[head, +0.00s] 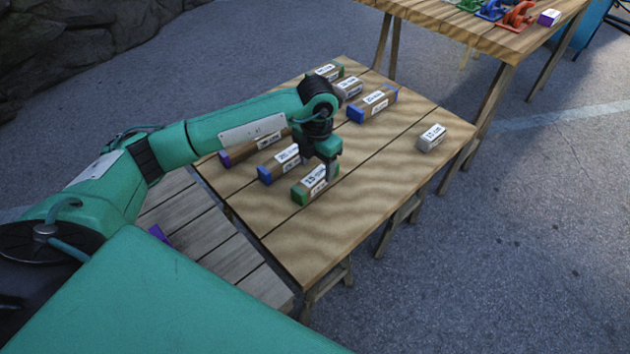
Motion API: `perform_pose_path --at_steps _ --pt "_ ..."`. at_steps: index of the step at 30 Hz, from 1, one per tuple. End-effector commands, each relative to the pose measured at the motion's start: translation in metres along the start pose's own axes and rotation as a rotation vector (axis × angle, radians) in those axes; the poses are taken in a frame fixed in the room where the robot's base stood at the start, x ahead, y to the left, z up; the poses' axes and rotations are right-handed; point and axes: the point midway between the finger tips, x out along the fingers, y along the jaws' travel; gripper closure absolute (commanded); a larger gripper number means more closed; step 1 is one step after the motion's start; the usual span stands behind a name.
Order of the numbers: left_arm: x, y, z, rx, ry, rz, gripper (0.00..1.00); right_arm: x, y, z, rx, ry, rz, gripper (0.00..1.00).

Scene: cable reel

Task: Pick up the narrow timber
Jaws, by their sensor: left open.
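Several short timbers with white labels and coloured ends lie on a wooden table (350,215). I cannot tell for sure which is the narrow one. A green-ended timber (302,193) lies nearest the front, under my left gripper (325,172). The gripper points down at its right end and is open. Whether its fingers touch or straddle that timber is not clear. A blue-ended timber (273,170) and a purple-ended timber (237,152) lie to its left, partly behind my arm. My right gripper is not in view.
A blue-ended timber (372,104), a grey-ended timber (348,88) and a green-ended timber (327,71) lie at the back. A small pale block (432,138) stands at the right. A second table (480,33) holds coloured clamps (517,16). The table's front is clear.

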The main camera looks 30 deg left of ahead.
Motion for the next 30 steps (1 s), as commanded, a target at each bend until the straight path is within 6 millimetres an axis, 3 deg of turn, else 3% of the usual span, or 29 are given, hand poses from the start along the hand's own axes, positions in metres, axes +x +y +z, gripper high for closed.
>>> perform_pose_path --at_steps 7,15,22,23,30 --pt "0.016 0.002 -0.001 0.0 0.0 -0.001 0.38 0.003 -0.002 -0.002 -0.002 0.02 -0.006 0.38" --pt "0.054 0.005 -0.002 0.0 0.0 -0.001 0.38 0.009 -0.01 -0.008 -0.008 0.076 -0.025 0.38" --pt "0.056 0.005 -0.002 0.0 -0.002 -0.001 0.38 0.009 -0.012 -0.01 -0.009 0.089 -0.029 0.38" --pt "0.056 0.005 -0.002 0.0 -0.002 -0.001 0.4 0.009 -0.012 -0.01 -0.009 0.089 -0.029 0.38" --pt "0.056 0.005 -0.002 0.0 -0.002 -0.001 0.87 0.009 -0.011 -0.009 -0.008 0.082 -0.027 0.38"
